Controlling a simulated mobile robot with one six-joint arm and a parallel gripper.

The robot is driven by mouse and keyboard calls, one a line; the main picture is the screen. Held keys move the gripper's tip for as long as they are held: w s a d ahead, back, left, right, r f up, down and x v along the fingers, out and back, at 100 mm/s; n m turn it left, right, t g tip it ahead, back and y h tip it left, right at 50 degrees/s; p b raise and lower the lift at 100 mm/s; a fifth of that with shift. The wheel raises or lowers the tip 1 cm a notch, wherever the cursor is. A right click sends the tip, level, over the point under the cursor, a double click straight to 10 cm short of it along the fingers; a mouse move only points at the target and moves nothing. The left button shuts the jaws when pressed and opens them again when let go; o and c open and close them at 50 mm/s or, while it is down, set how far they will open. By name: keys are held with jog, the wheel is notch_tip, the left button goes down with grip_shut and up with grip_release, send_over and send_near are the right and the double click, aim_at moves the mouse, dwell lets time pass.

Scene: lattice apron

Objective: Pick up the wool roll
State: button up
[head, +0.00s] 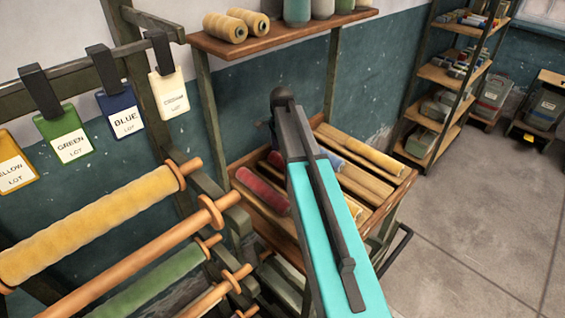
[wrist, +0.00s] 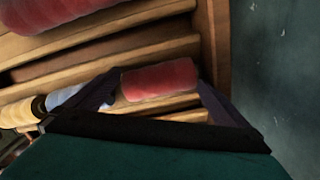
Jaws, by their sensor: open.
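Several rolls lie in a slotted wooden tray (head: 404,190) on a cart in the head view. In the wrist view a short red roll (wrist: 160,79) lies in a slot between the two fingers of my gripper (wrist: 158,80). The fingers are open, one to each side of it; I cannot tell whether they touch it. A larger red roll (wrist: 50,12) shows at the upper left. No label shows which roll is wool.
A rack at the left holds a yellow roll (head: 90,225) and a green roll (head: 150,285). Tags hang above it, including a blue tag (head: 122,112). A shelf (head: 270,40) with spools is above the cart. Bare floor (head: 480,230) lies to the right.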

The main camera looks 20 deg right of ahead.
dwell(0.4)
jog(key=c, duration=0.8)
jog(key=shift+r, duration=0.2)
jog(key=shift+r+b, duration=1.7)
jog(key=shift+r, duration=3.15)
